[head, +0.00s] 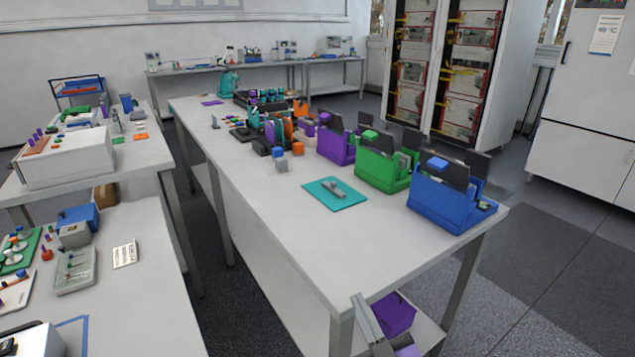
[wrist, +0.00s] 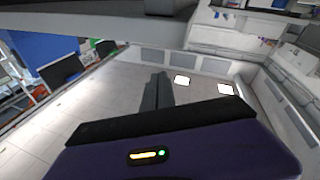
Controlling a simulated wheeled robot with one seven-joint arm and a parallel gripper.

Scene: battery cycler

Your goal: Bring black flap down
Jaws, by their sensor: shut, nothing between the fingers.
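In the head view a blue box (head: 440,203), a green box (head: 378,165) and a purple box (head: 333,147) stand in a row on the long table. Each has black flaps standing up: on the blue box (head: 450,173), the green box (head: 382,143) and the purple box (head: 331,122). Which flap is meant I cannot tell. In the wrist view my gripper (wrist: 155,78) shows dark fingers together, holding nothing, in front of its purple body. Dark upright panels (wrist: 61,70) show at the wrist view's left, apart from the fingers.
The long table's top (head: 270,225) is clear at its near left. A teal mat (head: 335,196) with a small grey part lies left of the boxes. Tall racks (head: 445,65) stand behind. Side tables with small items stand at the left.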

